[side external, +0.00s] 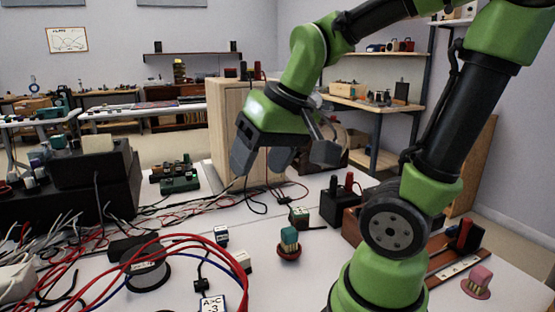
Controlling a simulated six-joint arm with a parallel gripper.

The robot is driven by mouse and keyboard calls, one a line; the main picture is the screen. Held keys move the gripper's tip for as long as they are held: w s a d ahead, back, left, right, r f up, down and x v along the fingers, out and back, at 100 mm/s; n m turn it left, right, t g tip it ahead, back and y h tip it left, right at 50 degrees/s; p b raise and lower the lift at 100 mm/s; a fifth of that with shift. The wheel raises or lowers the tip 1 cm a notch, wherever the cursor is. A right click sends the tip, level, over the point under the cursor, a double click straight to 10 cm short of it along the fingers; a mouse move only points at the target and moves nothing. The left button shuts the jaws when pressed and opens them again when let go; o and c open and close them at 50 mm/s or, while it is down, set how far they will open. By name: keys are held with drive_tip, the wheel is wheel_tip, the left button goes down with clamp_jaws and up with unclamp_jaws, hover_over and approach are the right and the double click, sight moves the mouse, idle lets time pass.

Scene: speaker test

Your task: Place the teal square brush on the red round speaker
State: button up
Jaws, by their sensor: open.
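The teal square brush (289,236) has a teal top and pale bristles below. It stands upright on the red round speaker (289,254), a low dark red disc on the white table, and appears to rest on it. My gripper (284,156) is open, with nothing seen between its fingers. It is raised well above the table, higher in the picture than the brush and apart from it.
A pink block on a pink round base (477,283) stands at the right. Red and blue cables loop around a cable spool (148,272) at the left.

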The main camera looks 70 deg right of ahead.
drive_tip(key=s+a+r+n+t+y, duration=0.1)
drive_tip(key=s+a+r+t, duration=0.1)
drive_tip(key=s+a, duration=0.2)
drive_tip(key=shift+s+a+r+n+y, duration=0.2)
drive_tip(key=shift+s+a+n+y, duration=0.15)
drive_tip(key=shift+a, duration=0.35)
